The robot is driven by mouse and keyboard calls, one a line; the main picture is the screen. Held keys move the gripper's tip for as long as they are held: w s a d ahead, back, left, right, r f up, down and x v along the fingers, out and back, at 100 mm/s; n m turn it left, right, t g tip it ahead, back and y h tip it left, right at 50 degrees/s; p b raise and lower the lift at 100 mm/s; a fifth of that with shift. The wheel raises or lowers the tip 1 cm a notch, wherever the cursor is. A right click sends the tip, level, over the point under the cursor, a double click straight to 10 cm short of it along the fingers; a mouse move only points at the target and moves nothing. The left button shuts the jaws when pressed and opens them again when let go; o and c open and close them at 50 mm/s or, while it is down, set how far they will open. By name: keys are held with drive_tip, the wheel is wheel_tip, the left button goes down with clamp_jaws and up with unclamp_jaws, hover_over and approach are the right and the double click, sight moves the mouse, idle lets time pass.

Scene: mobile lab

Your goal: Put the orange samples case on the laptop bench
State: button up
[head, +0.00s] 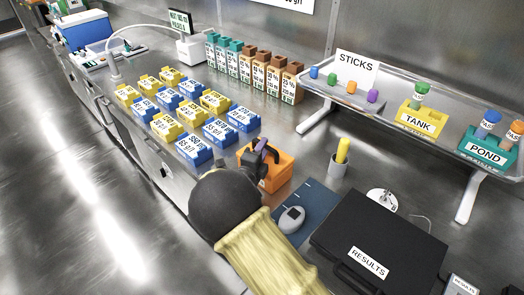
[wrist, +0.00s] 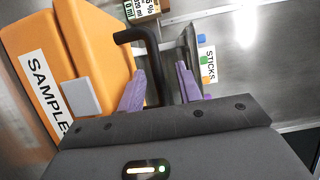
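The orange samples case (head: 278,172) stands on the steel bench in the head view, in front of the rows of small boxes. In the wrist view the case (wrist: 95,45) fills the upper left, with its SAMPLE label and black handle (wrist: 153,62). My gripper (wrist: 160,84) has its two purple fingers apart, with the handle between them; a gap shows on the right. In the head view my gripper (head: 262,158) is at the case and my wrist hides part of it. I make out no laptop.
Blue and yellow boxes (head: 190,148) stand close on the left. A raised tray (head: 400,95) stands behind. Floor at left is clear.

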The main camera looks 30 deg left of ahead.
drive_tip(key=s+d, duration=0.1)
drive_tip(key=s, duration=1.1)
idle(0.5)
